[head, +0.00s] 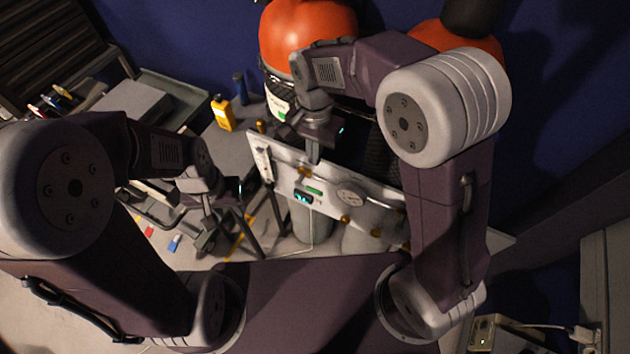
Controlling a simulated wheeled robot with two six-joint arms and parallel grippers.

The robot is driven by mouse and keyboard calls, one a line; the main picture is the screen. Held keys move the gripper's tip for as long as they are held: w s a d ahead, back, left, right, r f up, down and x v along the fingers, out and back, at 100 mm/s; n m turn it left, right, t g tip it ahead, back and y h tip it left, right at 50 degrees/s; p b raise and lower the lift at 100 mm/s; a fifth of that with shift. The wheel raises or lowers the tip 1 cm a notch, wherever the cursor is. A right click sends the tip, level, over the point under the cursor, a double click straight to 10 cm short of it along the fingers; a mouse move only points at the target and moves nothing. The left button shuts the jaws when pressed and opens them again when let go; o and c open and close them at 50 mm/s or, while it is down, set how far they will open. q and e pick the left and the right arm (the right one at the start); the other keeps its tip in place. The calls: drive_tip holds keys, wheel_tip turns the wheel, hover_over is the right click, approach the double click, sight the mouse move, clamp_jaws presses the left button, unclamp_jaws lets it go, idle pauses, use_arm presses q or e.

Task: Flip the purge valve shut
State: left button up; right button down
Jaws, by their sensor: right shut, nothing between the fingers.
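A white panel (327,206) stands tilted in the middle of the head view.
Grey cylinders (312,222) stand below the panel. Orange round-topped vessels (305,35) rise behind it, close to my right arm. A yellow bottle (222,114) and a dark blue bottle (240,88) stand at the back left. A socket box (486,333) is at lower right.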

approach(315, 190)
wheel_tip(315, 190, down, 7)
drive_tip(key=shift+r, duration=0.1)
idle(0.4)
